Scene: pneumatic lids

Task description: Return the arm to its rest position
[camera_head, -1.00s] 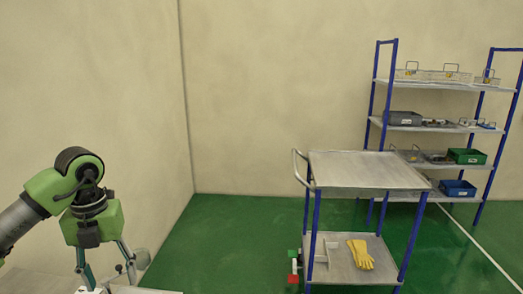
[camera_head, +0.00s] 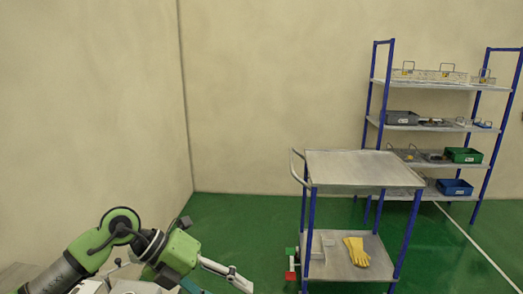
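My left gripper (camera_head: 218,283) is low in the head view, at the end of the green and dark grey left arm (camera_head: 110,240). Its two fingers spread apart, one reaching right and one lower and cut by the bottom edge. I see nothing held between them. The gripper is well left of the trolley and apart from it. My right gripper is not in view.
A trolley (camera_head: 360,167) with blue posts stands right of centre, yellow gloves (camera_head: 356,251) on its lower shelf. Behind it is a blue-framed rack (camera_head: 425,128) with several bins.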

